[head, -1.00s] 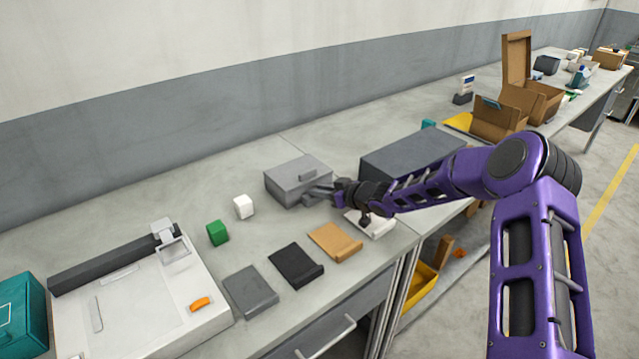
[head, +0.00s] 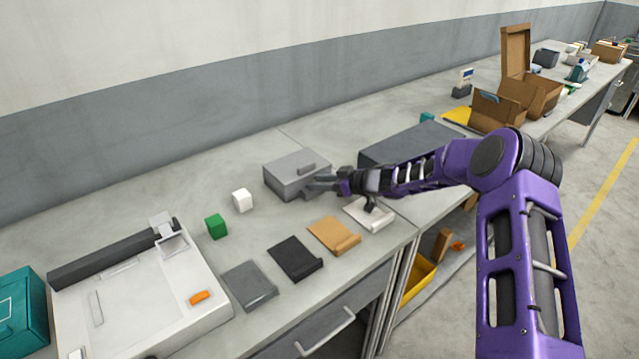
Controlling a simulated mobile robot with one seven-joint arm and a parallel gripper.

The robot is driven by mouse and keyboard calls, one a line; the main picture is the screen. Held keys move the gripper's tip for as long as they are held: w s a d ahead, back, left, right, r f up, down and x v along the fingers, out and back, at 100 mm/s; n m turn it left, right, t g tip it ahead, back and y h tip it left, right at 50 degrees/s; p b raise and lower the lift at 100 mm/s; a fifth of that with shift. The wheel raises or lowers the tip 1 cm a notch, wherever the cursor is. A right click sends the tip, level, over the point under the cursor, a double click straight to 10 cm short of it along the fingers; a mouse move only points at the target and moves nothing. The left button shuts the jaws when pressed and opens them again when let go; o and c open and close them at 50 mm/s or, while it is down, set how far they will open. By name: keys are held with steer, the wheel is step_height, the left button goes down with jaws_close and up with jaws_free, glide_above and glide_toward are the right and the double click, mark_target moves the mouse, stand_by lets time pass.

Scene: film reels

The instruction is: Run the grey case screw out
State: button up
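The screw cannot be made out; the fingers cover that part of the case. The fingers are too small in this view to tell whether they are open or shut on something.
A larger dark grey box (head: 405,146) stands behind my forearm. White (head: 376,222), tan (head: 334,236), black (head: 294,258) and grey (head: 248,284) flat pieces lie along the front. A white cube (head: 242,200) and green cube (head: 216,226) stand left of the case.

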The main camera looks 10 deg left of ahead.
steer(key=shift+o, duration=0.4)
steer(key=shift+d+f, duration=0.1)
steer(key=shift+m+t, duration=0.3)
steer(key=shift+p, duration=0.35)
steer(key=shift+s+a+f+m+t+h+b, duration=0.1)
steer(key=shift+s+a+m+t+h+b, duration=0.05)
steer(key=shift+m+t+h+b, duration=0.25)
steer(key=shift+s+a+f+m+t+h+b, duration=0.1)
steer(key=shift+m+t+h+b, duration=0.15)
steer(key=shift+m+t, duration=0.25)
steer(key=shift+b, duration=0.45)
steer(key=shift+s+a+f+m+t+h+b, duration=0.1)
steer(key=shift+m+t+h+b, duration=0.25)
steer(key=shift+b, duration=0.45)
